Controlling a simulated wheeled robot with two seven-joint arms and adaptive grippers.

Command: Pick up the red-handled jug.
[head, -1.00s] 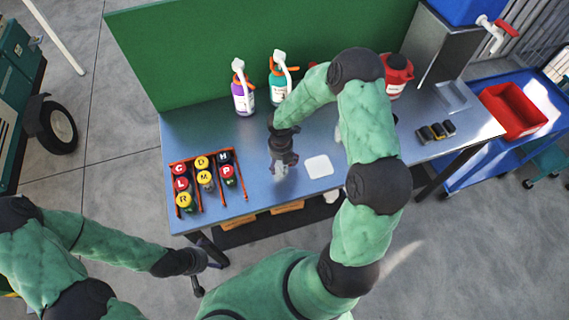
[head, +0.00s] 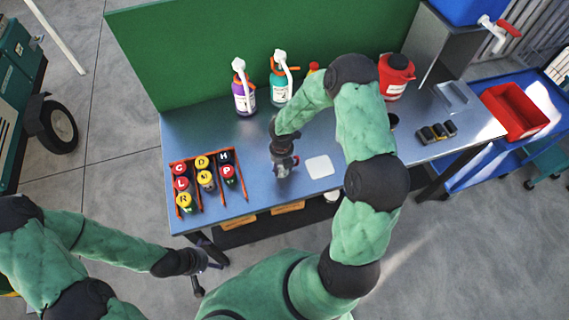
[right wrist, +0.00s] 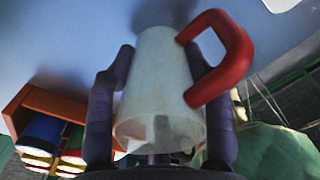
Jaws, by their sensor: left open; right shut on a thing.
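The jug (right wrist: 160,85) is a pale, translucent cup with a red handle (right wrist: 235,55) on its right side in the right wrist view. My right gripper (right wrist: 160,95) is shut on its body, one finger on each side, with the handle outside the right finger. In the head view my right gripper (head: 284,170) is over the middle of the workbench, with a bit of red showing beside it; the jug is mostly hidden there. Whether the jug touches the bench is unclear. My left gripper (head: 208,272) is open and empty, in front of the bench's left end.
On the workbench (head: 320,205) are a rack (head: 170,188) of lettered bottles at left, purple (head: 243,100) and teal (head: 281,88) spout bottles at back, a white square (head: 319,166), a red can (head: 395,75) and small dark blocks (head: 436,132). A red bin (head: 515,110) is at right.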

